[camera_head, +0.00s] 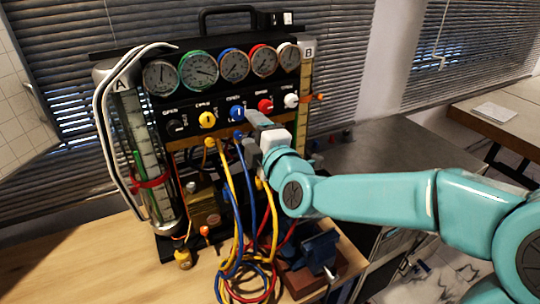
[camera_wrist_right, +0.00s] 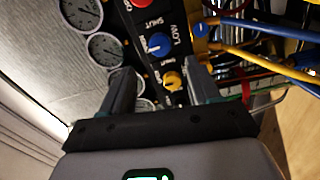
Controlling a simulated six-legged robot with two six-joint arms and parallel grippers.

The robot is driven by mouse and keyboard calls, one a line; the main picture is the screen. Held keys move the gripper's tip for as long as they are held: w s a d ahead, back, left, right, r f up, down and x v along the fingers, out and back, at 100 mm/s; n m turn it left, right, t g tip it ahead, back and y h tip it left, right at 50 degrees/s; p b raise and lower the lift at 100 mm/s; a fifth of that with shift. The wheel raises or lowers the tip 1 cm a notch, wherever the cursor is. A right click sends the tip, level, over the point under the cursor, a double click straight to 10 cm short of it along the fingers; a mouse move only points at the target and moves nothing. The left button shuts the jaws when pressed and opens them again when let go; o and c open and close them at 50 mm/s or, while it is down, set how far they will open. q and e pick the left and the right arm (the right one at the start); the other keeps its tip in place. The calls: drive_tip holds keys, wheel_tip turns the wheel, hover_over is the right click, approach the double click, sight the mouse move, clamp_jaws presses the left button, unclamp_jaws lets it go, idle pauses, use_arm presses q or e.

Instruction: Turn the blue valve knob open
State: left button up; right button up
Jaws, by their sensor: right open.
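The blue valve knob (camera_head: 237,113) is on the black front panel of the gauge rig, between a yellow knob (camera_head: 207,119) and a red knob (camera_head: 265,105). It also shows in the right wrist view (camera_wrist_right: 158,45), with its pointer visible. My right gripper (camera_head: 250,132) is in front of the panel, just below and right of the blue knob. In the wrist view its two fingers (camera_wrist_right: 160,72) are spread and nothing is held. The blue knob lies beyond the fingertips, and the yellow knob shows between the fingers. My left gripper is not in view.
Several round gauges (camera_head: 235,65) sit above the knobs. Blue, yellow and red hoses (camera_head: 240,215) hang below the panel, close under my right gripper. A glass tube column (camera_head: 145,155) stands at the left. A small vise (camera_head: 318,252) sits at the front right.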

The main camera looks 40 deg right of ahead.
drive_tip(key=v, duration=0.9)
drive_tip(key=shift+s, duration=0.15)
drive_tip(key=shift+a+f, duration=0.1)
